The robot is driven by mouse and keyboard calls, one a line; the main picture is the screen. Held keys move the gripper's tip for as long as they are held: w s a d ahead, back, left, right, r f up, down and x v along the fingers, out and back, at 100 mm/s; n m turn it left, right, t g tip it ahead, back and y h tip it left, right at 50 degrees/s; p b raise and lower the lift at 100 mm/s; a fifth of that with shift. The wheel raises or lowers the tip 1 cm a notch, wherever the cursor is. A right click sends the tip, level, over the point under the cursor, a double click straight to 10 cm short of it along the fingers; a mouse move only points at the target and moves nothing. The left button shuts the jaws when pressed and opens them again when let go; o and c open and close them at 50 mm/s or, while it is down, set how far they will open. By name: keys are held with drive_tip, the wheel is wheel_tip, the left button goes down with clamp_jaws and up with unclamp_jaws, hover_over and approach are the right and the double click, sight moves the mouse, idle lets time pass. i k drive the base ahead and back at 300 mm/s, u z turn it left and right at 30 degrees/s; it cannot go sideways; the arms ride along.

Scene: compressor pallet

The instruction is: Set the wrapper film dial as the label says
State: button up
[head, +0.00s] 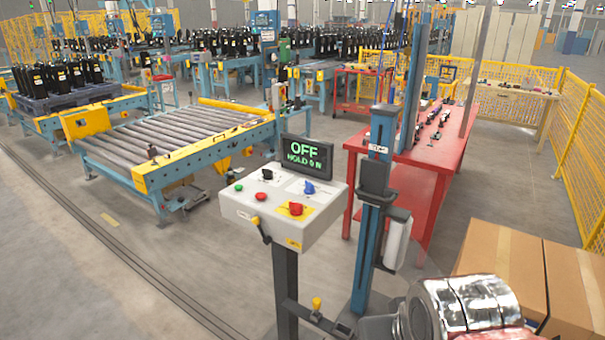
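The control box (240,212) is pale grey and stands on a dark post in the middle of the head view. Its display (306,157) reads "OFF" and "HOLD 0 N" in green. On its sloping top are a black knob (267,174), a blue knob (309,188) and a red knob (296,209) on a yellow plate. The white scale plates around the black and blue knobs are too small to read, and I cannot tell which knob is the film dial. A white film roll (398,243) hangs on the blue mast (365,270) right of the box. My gripper is not visible.
A green button (238,187), red button (261,196) and yellow-tipped lever (257,222) sit on the box's left side and front. A roller conveyor (190,140) is behind left, a red table (425,185) behind right. Cardboard boxes (500,250) fill the lower right. Left floor is clear.

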sight(309, 189)
drive_tip(key=u, duration=0.5)
drive_tip(key=i, duration=0.95)
drive_tip(key=u, duration=0.6)
